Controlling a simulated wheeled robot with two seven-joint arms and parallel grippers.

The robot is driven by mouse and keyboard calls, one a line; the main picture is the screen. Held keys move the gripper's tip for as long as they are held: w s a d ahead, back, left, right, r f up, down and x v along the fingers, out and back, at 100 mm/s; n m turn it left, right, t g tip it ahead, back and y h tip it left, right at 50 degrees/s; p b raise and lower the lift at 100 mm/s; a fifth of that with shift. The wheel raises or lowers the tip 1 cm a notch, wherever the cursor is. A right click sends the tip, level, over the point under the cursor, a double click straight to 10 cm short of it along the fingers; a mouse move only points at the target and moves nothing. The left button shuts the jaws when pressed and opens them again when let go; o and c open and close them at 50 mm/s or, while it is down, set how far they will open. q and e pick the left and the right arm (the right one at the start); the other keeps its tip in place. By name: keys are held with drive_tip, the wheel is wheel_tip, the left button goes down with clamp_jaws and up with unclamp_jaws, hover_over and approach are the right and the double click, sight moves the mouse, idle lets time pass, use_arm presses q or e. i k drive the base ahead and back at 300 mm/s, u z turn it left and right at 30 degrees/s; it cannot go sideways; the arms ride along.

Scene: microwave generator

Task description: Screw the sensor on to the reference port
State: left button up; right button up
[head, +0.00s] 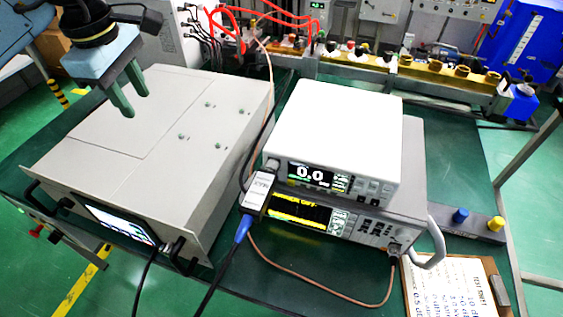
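The sensor (261,190), a small light-grey box with a label, is at the left front of the stacked instruments, with a blue connector (242,229) and black cable at its lower end. Its upper end meets a round grey fitting (272,165) at the left of the white meter's front, which looks like the reference port. I cannot tell whether they are screwed together. The white meter (335,125) displays 0.0. My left gripper (137,101) is above the large grey generator box, its two green fingers apart and empty, well away from the sensor. My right gripper is not in view.
The large grey box (125,150) with a front screen and handles fills the left of the green table. A lower instrument (415,170) supports the meter. A copper-coloured cable (330,299) loops in front. A clipboard (450,285) lies at front right; a waveguide line (400,75) runs behind.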

sight(272, 164)
drive_tip(key=z, duration=3.65)
drive_tip(key=k, duration=1.9)
drive_tip(key=u, duration=0.45)
